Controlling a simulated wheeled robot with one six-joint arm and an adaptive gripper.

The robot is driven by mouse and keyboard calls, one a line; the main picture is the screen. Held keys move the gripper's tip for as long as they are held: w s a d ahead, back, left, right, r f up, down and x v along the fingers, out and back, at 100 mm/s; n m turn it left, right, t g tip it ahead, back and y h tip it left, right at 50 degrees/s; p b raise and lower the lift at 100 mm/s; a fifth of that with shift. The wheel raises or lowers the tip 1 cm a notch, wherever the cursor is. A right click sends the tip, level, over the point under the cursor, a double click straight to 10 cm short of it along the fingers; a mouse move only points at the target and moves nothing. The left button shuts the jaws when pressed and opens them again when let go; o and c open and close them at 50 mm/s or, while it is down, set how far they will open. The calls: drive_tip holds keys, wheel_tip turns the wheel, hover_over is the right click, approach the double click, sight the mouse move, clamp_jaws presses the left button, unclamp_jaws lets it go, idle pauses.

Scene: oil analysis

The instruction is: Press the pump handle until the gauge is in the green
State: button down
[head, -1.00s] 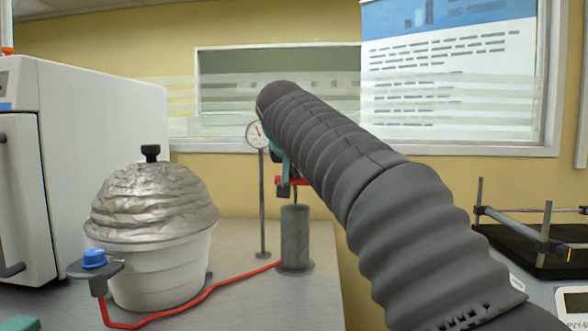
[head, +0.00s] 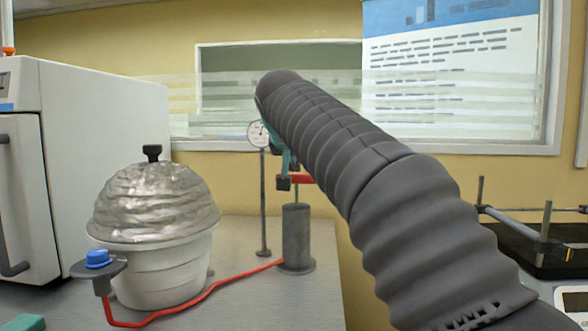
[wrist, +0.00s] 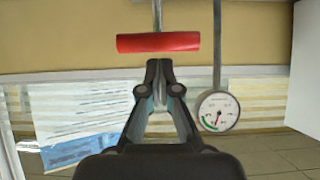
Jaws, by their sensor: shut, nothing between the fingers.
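The pump is a grey cylinder (head: 297,238) with a thin rod and a red crossbar handle (head: 303,180), raised above the cylinder. A round white gauge (head: 258,134) stands on a grey post left of it. My gripper (head: 284,183) is at the left end of the handle in the head view. In the wrist view, which is upside down, my gripper's closed fingertips (wrist: 159,62) are close to the red handle (wrist: 158,42), with nothing between them; contact is unclear. The gauge (wrist: 218,112) there shows a green arc and red marks; the needle's exact reading is too small to tell.
A white cabinet (head: 85,150) stands at far left. A black tray with posts (head: 535,255) is at right. Bench in front of the pump is clear.

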drive_tip(key=v, duration=0.9)
drive_tip(key=shift+s, duration=0.25)
idle(0.4)
drive_tip(key=s+d+f+n+g, duration=0.1)
drive_tip(key=s+d+f+g, duration=0.1)
drive_tip(key=s+d+f, duration=0.6)
drive_tip(key=s+d+f+g, duration=0.1)
drive_tip(key=s+d+f, duration=0.2)
drive_tip(key=d+f, duration=0.5)
drive_tip(key=s+d+f+g, duration=0.1)
drive_tip(key=s+d+f, duration=0.1)
drive_tip(key=s+f, duration=0.6)
drive_tip(key=s+d+f+g, duration=0.1)
drive_tip(key=s+f, duration=0.7)
drive_tip(key=f, duration=0.8)
drive_tip(key=shift+s+d+f+m+g, duration=0.3)
drive_tip(key=shift+d, duration=0.25)
